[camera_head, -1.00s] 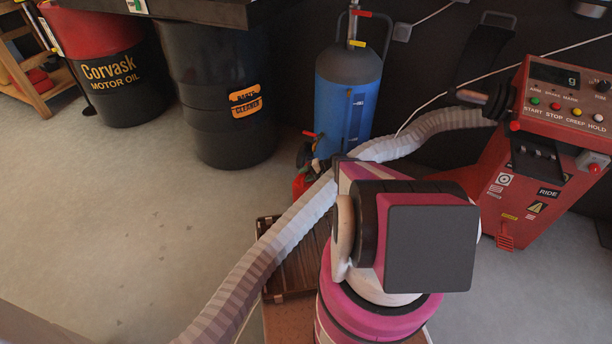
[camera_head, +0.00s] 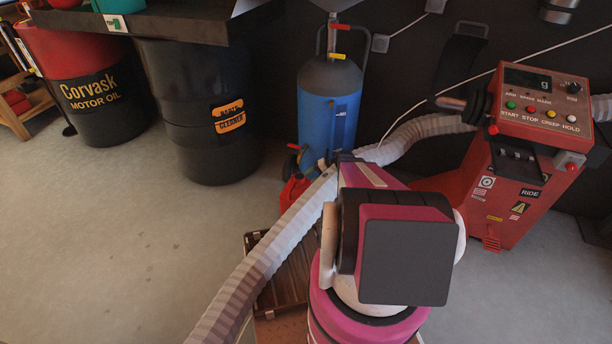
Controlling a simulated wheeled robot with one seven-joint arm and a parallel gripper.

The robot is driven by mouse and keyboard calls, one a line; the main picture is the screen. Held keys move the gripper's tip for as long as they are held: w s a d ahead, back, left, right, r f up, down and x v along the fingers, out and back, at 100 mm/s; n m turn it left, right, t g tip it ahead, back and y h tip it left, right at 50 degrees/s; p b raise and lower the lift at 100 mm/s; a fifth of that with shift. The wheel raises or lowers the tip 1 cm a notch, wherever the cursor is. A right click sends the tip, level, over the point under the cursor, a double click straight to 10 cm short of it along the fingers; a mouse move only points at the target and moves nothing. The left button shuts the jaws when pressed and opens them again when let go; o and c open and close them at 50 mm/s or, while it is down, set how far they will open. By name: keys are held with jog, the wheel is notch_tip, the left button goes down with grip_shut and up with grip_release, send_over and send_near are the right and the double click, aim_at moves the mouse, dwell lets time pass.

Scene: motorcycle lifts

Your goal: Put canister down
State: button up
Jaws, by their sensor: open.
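A red object (camera_head: 292,192), perhaps the canister, shows low beside the blue tank's left foot. The pale ribbed hose and my pink and white arm hide much of it, so its full shape and what it rests on cannot be told. My arm fills the lower middle of the view, with a dark square cap facing me. My gripper is hidden behind the arm, and I cannot see whether it touches the red object.
A blue tank (camera_head: 329,105) stands behind the arm. A red control console (camera_head: 520,175) stands at right. A black drum (camera_head: 205,130) and a red and black oil drum (camera_head: 95,95) stand at left. A brown slatted thing (camera_head: 285,275) lies below. Left floor (camera_head: 110,245) is clear.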

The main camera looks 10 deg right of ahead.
jog(key=s+a+r+n+h, duration=0.2)
jog(key=s+a+r+h, duration=0.2)
jog(key=s+r, duration=0.5)
jog(key=s+a+r+n+g+h, duration=0.1)
jog(key=s+a+r+h, duration=0.4)
jog(key=s+r, duration=0.5)
notch_tip(320, 180, up, 7)
jog(key=shift+a+f+n+h, duration=0.1)
jog(key=shift+a+n+h, duration=0.15)
jog(key=shift+n+h, duration=0.7)
jog(key=shift+o, duration=0.3)
jog(key=shift+g, duration=0.3)
